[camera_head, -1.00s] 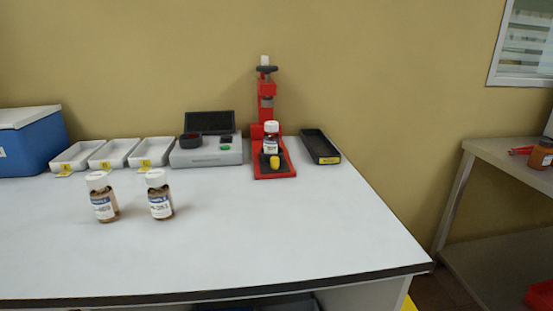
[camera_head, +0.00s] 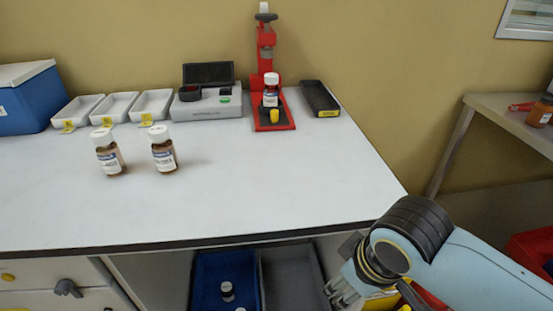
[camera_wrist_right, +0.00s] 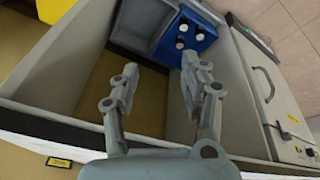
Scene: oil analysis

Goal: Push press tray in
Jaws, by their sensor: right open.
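The red press (camera_head: 266,60) stands at the back of the white table. My right gripper (camera_head: 340,296) is low at the table's front edge, far from the press. My left gripper is not in view.
Two brown bottles (camera_head: 164,148) stand on the table at left. White trays (camera_head: 114,107), a grey device (camera_head: 206,107) and a black tray (camera_head: 319,98) line the back. Below the table are a blue bin (camera_head: 208,275) and a grey bin (camera_head: 290,272). The middle tabletop is clear.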

